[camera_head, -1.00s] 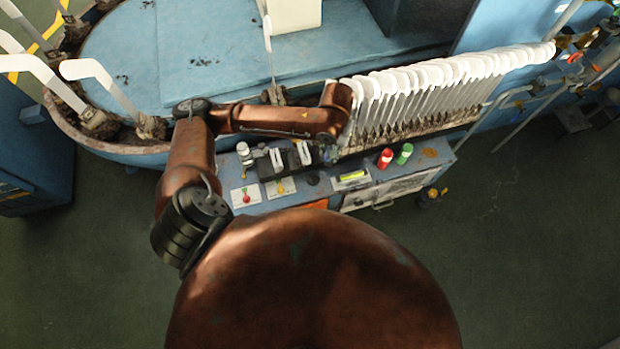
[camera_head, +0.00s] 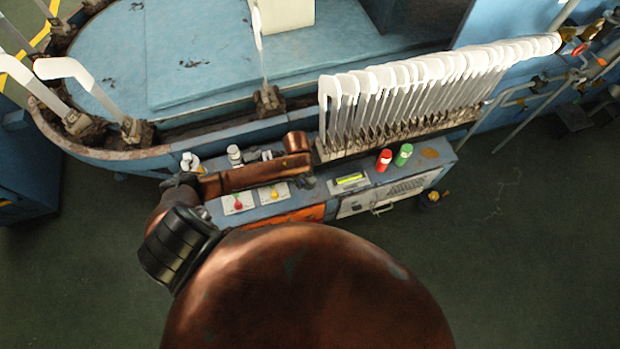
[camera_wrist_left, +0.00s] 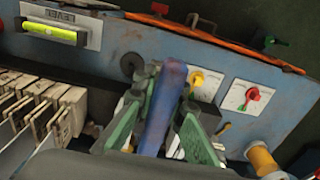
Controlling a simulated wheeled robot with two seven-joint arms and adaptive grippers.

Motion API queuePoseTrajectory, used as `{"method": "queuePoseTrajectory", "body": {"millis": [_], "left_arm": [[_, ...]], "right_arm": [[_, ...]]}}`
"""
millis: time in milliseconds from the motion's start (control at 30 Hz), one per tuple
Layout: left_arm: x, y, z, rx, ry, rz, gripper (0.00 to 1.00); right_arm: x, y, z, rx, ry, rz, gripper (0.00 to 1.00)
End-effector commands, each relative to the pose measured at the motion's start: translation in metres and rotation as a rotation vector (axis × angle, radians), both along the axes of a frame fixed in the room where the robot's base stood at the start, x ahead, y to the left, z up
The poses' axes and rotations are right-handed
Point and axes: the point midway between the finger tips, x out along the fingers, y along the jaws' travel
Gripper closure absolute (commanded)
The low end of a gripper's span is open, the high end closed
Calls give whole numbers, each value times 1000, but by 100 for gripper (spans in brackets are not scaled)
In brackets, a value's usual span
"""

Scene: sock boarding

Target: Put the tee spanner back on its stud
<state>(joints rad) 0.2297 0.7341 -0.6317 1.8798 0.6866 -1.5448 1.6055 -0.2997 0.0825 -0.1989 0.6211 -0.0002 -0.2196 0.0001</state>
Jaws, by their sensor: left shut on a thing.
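My left gripper (camera_wrist_left: 166,92) shows in the left wrist view with its green fingers on both sides of a blue-purple bar (camera_wrist_left: 164,108), which looks like the tee spanner's handle. It is shut on this bar, above the blue control box. The spanner's lower end is hidden. In the head view my own arm covers the gripper and the spanner. A dark round fitting (camera_wrist_left: 132,66) on the box lies just beyond the fingers; I cannot tell whether it is the stud. My right gripper is not in view.
The blue box bears a level (camera_head: 350,181), red (camera_head: 384,159) and green (camera_head: 403,154) cylinders and two knob plates (camera_head: 238,201). A row of white sock boards (camera_head: 400,95) stands behind it. Upright boards (camera_head: 85,80) line the blue machine at left.

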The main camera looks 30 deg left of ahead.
Motion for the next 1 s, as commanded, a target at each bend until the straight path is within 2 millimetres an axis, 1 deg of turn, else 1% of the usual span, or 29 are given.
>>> {"method": "queuePoseTrajectory", "body": {"millis": [33, 100, 233, 300, 400, 633, 800, 833, 1000], "left_arm": [[14, 1, -9, 3, -1, 0, 100], [30, 2, -16, 2, -1, -1, 100], [47, 2, -43, 2, 2, -1, 100], [56, 3, -53, 1, 1, -1, 100], [64, 4, -61, 1, 2, -1, 100], [74, 4, -71, 1, -1, -2, 100], [73, 4, -97, 1, 3, -3, 100], [73, 4, -100, 1, 2, -3, 100], [73, 4, -100, 0, -1, -3, 100]], "right_arm": [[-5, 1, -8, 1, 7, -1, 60], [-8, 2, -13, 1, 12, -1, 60], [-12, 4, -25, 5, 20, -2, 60], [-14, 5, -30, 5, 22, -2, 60], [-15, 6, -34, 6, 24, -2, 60], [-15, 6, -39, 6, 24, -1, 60], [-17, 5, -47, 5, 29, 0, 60], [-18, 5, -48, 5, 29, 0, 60], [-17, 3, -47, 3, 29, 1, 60]]}}
